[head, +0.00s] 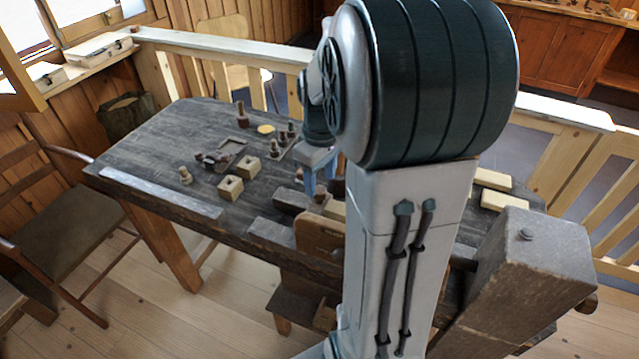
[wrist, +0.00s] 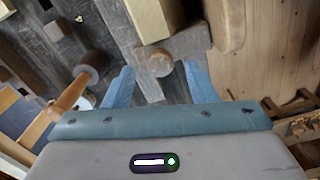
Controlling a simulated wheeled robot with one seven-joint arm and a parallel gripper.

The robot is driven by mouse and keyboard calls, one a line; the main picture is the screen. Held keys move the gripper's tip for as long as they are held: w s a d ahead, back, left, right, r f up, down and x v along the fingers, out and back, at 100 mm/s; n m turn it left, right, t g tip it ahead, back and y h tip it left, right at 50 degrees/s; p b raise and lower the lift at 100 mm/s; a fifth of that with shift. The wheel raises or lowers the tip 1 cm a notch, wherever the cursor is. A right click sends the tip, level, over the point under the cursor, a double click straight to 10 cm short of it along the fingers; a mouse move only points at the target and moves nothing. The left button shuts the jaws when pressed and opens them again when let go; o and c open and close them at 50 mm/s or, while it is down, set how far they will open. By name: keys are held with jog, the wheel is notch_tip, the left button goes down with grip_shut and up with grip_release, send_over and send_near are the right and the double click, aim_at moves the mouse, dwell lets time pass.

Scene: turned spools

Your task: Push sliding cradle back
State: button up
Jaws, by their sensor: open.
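What seems to be the sliding cradle is a grey-brown wooden piece (wrist: 180,48) with a round knob (wrist: 160,63) on its near end, in the wrist view. My gripper (wrist: 158,68) is open, with one blue finger on each side of the knob. I cannot tell whether the fingers touch the wood. In the head view my gripper (head: 319,188) points down over the middle of the dark workbench (head: 150,150). My arm hides much of the cradle's area there.
Two pale blocks with holes (head: 230,188) (head: 253,167) and several turned pieces stand left of my gripper. A pale block (wrist: 152,18) lies beyond the knob. A mallet-like tool (wrist: 72,92) is left of my fingers. A big wooden block (head: 530,255) stands at the bench's right end.

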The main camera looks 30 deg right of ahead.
jog(key=shift+f, duration=1.35)
